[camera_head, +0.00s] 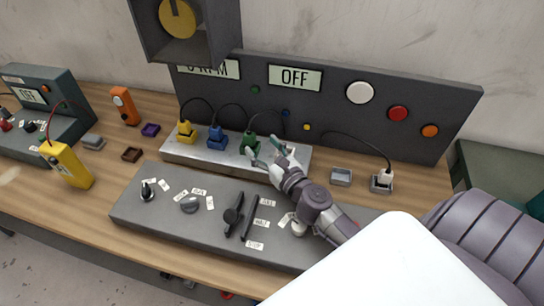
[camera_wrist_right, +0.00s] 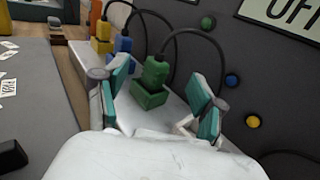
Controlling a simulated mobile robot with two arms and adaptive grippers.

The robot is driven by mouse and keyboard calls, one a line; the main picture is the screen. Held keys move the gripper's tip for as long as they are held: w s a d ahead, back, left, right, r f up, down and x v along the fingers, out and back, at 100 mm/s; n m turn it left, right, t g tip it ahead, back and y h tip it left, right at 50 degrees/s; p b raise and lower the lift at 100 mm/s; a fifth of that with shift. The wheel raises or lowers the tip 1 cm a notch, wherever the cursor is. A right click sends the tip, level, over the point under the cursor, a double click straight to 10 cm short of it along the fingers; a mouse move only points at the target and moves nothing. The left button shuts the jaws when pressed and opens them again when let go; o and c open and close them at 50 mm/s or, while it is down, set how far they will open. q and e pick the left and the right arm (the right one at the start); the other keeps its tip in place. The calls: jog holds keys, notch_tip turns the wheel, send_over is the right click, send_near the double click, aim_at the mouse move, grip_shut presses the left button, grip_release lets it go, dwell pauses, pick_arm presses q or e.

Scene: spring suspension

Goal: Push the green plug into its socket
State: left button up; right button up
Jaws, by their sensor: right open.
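The green plug (camera_head: 251,138) has a black cable rising from its top and stands upright at the green socket on the light grey strip. In the right wrist view the green plug (camera_wrist_right: 156,71) sits over the green socket block (camera_wrist_right: 149,95). I cannot tell how deep it is seated. My right gripper (camera_head: 267,151) is open, its fingers just in front of the plug. In the wrist view its teal-padded fingers (camera_wrist_right: 158,96) stand apart on either side of the plug, with no clear contact. My left gripper is not in view.
The blue plug (camera_head: 217,137) and yellow plug (camera_head: 186,131) stand left of the green one on the strip (camera_head: 175,153). Behind rises a dark panel (camera_head: 330,105) with an OFF display and buttons. A control panel (camera_head: 170,215) with knobs and sliders lies in front.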

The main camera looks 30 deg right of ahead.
jog(key=s, duration=0.5)
dwell(0.4)
